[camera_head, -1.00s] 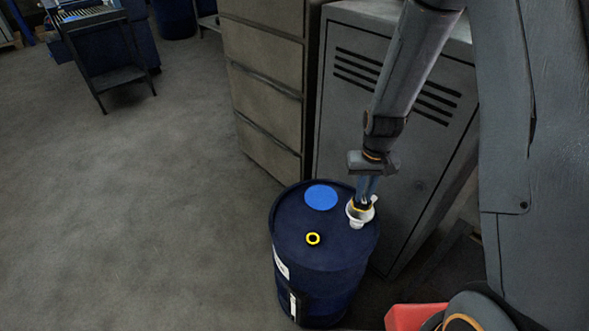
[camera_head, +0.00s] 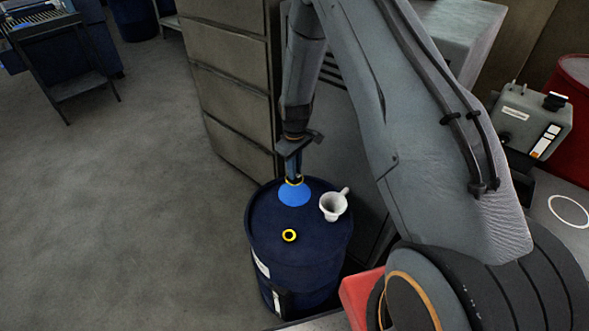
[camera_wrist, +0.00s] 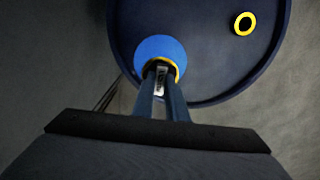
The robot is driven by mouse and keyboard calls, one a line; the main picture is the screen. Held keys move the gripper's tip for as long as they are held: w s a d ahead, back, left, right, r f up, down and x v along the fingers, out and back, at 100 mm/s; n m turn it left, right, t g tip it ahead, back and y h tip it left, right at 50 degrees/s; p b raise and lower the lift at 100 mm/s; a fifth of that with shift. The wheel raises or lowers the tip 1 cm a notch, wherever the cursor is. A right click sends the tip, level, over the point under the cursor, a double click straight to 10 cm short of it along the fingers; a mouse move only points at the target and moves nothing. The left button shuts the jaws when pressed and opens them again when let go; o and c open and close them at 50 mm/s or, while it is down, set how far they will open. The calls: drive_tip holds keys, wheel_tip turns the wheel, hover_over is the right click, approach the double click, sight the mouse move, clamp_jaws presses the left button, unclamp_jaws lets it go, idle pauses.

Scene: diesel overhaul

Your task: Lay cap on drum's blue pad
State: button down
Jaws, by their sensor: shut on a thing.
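The drum (camera_head: 300,245) is dark blue and stands upright. A round blue pad (camera_head: 293,197) lies on its lid toward the back, and it also shows in the wrist view (camera_wrist: 152,48). My gripper (camera_head: 294,179) points down over the pad. In the wrist view my gripper (camera_wrist: 161,70) is shut on the cap, whose yellow rim (camera_wrist: 180,66) shows around the fingertips. The cap (camera_head: 299,182) is mostly hidden by the fingers. I cannot tell whether it touches the pad or hangs just above it.
A yellow ring (camera_head: 289,236) sits near the front of the drum lid. A white funnel-like vessel (camera_head: 333,206) stands on the lid to the right of the pad. A drawer cabinet (camera_head: 230,90) stands close behind the drum. Open floor (camera_head: 130,200) lies to the left.

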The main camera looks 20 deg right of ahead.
sight(295, 181)
drive_tip(key=shift+f+b, duration=1.45)
drive_tip(key=shift+f, duration=1.65)
drive_tip(key=c, duration=1.7)
unclamp_jaws()
drive_tip(key=shift+r, duration=0.1)
drive_tip(key=shift+r+b, duration=0.9)
drive_tip(key=shift+r, duration=2.95)
